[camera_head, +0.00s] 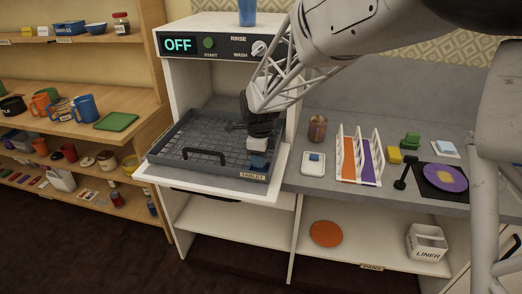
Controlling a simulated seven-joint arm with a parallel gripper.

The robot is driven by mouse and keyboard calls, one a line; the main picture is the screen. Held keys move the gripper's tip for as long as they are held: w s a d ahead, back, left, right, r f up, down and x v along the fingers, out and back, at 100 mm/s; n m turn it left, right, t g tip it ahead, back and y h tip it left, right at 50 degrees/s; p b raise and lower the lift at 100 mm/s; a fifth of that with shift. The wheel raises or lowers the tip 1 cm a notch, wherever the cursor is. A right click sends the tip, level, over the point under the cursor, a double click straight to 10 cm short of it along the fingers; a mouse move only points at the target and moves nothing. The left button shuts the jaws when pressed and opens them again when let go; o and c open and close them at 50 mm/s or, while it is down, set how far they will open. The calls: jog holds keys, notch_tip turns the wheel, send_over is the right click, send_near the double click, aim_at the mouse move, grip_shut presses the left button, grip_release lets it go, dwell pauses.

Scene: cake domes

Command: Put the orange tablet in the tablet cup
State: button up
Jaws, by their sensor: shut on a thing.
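My gripper (258,150) points down over the right front of the dark rack, just behind the TABLET label (253,176) on the front lip. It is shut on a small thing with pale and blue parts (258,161). I cannot tell where this thing ends and any cup beneath it begins. No orange shows at the fingertips, and I cannot pick out the orange tablet for sure. A small white dish with a blue middle (313,160) sits on the counter to the right.
The pulled-out rack (185,140) has a raised black handle. The machine's display (178,44) reads OFF. On the counter (325,191) stand a brown jar (317,128), a white divider (360,158) and a purple disc (445,178). Shelves with mugs are at left.

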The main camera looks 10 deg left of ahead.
jog(key=shift+f, duration=1.2)
jog(key=o, duration=1)
jog(key=shift+r, duration=0.15)
jog(key=shift+r, duration=1.85)
